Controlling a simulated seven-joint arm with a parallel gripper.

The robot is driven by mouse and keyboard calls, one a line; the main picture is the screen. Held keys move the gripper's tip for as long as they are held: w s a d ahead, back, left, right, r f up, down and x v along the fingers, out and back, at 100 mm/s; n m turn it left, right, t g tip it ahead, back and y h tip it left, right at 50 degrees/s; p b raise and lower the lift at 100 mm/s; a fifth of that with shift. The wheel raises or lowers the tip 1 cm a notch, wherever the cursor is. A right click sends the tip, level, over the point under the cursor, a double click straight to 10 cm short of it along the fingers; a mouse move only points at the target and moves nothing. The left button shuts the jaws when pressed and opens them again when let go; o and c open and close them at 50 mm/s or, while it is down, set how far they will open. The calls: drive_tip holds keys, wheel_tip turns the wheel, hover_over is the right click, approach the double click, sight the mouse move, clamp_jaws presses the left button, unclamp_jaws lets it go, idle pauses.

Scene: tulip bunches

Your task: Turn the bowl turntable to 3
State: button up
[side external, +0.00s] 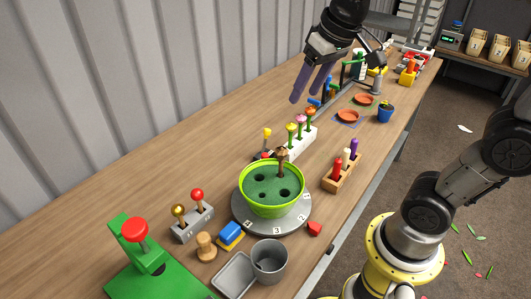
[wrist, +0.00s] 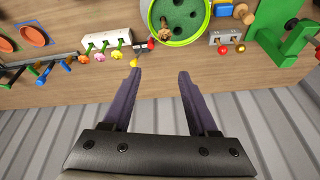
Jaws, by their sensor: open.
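The bowl turntable (side external: 291,226) is a round grey disc with small white number tags on its rim; a tag reading 3 (side external: 277,230) faces the front. A lime-green bowl (side external: 272,207) sits on it, holding dark green foam with several holes. A brown knob-topped peg (side external: 282,156) stands at the bowl's far edge. It also shows in the wrist view (wrist: 163,24). My gripper (side external: 304,100) is open and empty, high above the bench behind the bowl, touching nothing. In the wrist view my gripper (wrist: 160,74) has its two purple fingers spread, with bare bench between them.
A white block with flower-topped pegs (side external: 300,142) stands behind the bowl. A wooden peg rack (side external: 342,172) is to its right. A grey lever box (side external: 192,224), a blue-yellow block (side external: 230,235), a grey cup (side external: 269,261) and a green red-button stand (side external: 134,262) are in front and left. The back-left bench is clear.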

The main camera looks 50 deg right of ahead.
drive_tip(key=w+d+f+m+g, duration=0.15)
drive_tip(key=w+f, duration=0.25)
drive_tip(key=w, duration=0.5)
drive_tip(key=g, duration=0.3)
approach(265, 154)
drive_tip(key=shift+t, duration=0.25)
drive_tip(key=f, duration=0.9)
drive_tip(key=shift+s, duration=0.25)
drive_tip(key=shift+r, duration=0.1)
clamp_jaws()
